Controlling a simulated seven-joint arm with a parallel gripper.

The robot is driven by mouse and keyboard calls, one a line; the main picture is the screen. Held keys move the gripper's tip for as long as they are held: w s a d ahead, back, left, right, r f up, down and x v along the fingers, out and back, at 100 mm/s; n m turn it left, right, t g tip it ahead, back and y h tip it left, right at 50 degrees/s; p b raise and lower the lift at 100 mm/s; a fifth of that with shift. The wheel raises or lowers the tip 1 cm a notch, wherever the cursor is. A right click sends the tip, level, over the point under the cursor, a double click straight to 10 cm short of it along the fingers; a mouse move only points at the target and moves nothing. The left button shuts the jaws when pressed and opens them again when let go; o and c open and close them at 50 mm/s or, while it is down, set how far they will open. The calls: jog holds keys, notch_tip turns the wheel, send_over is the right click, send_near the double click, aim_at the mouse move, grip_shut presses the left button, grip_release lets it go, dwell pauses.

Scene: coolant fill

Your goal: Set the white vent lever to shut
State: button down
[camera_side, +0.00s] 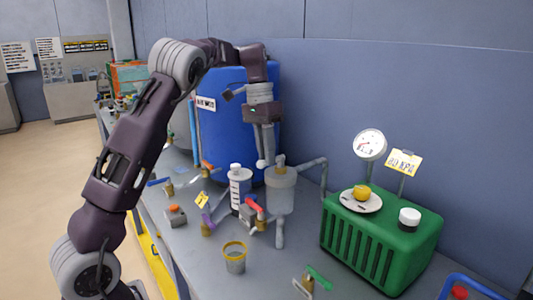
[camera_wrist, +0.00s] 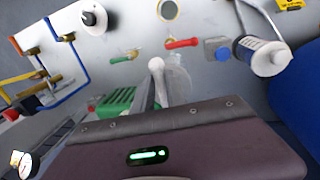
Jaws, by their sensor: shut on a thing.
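The white vent lever (camera_side: 262,163) is a small pale handle at the top of the grey cylindrical tank (camera_side: 281,198), beside a brass fitting. My gripper (camera_side: 265,155) reaches down from above, with its fingertips at the lever. In the wrist view the lever's rounded white end (camera_wrist: 156,64) shows at the fingertips of my gripper (camera_wrist: 160,90). The gripper is shut on the lever. The fingers hide part of the lever, and its exact angle is hard to tell.
A white bottle (camera_side: 240,190) and a red-handled valve (camera_side: 254,206) stand close left of the tank. A blue barrel (camera_side: 228,120) is behind. A green box (camera_side: 365,245) with a gauge (camera_side: 369,145) is at right.

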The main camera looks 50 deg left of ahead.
jog(key=shift+d, duration=0.1)
dwell(0.6)
jog(key=w+d+n+t+y, duration=0.2)
jog(key=w+d+n, duration=0.2)
jog(key=n, duration=1.4)
jog(key=shift+d, duration=0.3)
jog(key=shift+r, duration=0.1)
jog(key=c, duration=1.3)
grip_release()
jog(key=shift+c, duration=0.2)
